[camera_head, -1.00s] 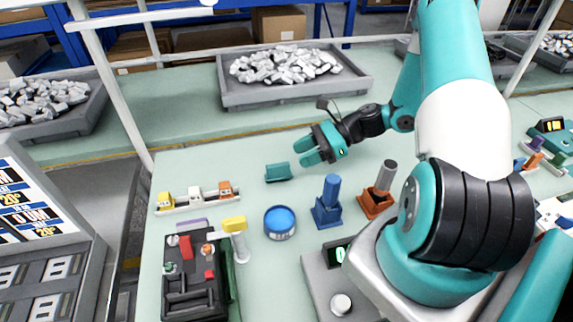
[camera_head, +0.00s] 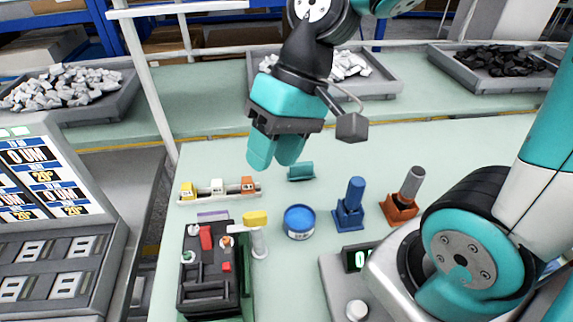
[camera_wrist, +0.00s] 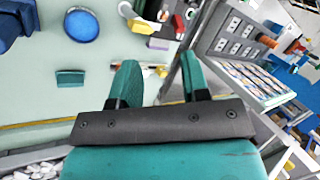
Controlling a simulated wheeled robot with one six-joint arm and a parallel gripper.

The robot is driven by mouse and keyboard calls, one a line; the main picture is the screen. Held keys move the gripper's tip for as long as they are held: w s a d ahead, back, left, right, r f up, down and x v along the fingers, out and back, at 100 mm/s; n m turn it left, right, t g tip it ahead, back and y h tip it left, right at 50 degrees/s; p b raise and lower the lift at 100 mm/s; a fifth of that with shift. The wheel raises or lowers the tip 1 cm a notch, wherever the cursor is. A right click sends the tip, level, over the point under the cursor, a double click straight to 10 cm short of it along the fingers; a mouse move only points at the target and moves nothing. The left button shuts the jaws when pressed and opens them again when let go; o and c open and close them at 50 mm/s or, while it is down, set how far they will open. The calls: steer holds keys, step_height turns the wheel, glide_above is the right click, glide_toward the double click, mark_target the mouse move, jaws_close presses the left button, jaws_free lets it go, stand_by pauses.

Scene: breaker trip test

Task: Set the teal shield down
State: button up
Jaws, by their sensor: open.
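The teal shield (camera_head: 300,172) lies on the pale green tabletop, behind the blue round tin. It also shows in the wrist view (camera_wrist: 71,78), to the left of my fingers. My gripper (camera_head: 275,160) is open with its teal fingers pointing down. It appears raised above the table, up and to the left of the shield in the head view. In the wrist view nothing sits between the fingers (camera_wrist: 157,75).
A rack of small coloured breakers (camera_head: 218,190), a black breaker panel (camera_head: 212,270), a yellow-topped stand (camera_head: 257,235), the blue tin (camera_head: 299,221), a blue holder (camera_head: 349,205) and an orange holder (camera_head: 402,205) stand nearby. Trays of scrap line the back.

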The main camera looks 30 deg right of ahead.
steer(key=s+a+r+n+h, duration=0.1)
steer(key=s+r+n, duration=0.1)
steer(key=s+n, duration=0.3)
steer(key=shift+s+a+t, duration=0.25)
steer(key=shift+s+t, duration=0.05)
steer(key=shift+t, duration=0.1)
